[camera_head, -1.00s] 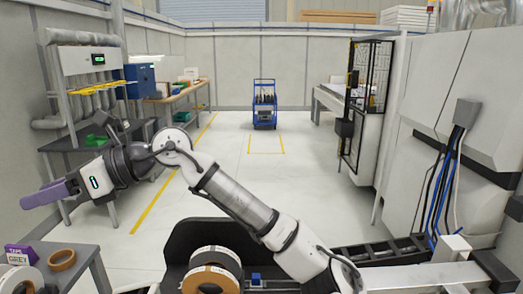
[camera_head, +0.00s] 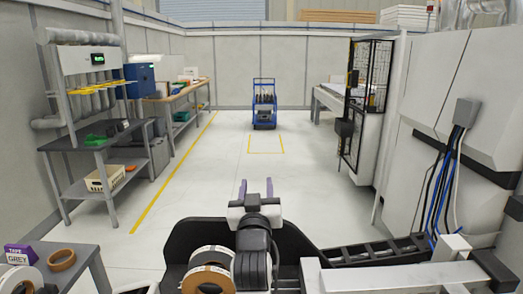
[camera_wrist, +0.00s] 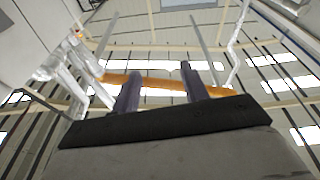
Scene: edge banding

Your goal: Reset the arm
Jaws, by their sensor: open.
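My gripper (camera_head: 256,188) is in the lower middle of the head view, with its two purple-grey fingers apart and pointing away from me. Nothing is between them. My arm is folded in close above my front, beside the tape rolls. In the wrist view my gripper (camera_wrist: 158,82) shows both fingers spread, with only the ceiling and upper walls beyond them. The wrist camera looks upward.
Tape rolls (camera_head: 208,276) sit just left of my arm. A small table (camera_head: 90,262) at lower left holds a tape box (camera_head: 19,254) and rolls. A shelf bench (camera_head: 95,185) stands left, a white machine (camera_head: 450,110) right. The middle floor (camera_head: 255,170) is clear, with a blue cart (camera_head: 264,105) beyond.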

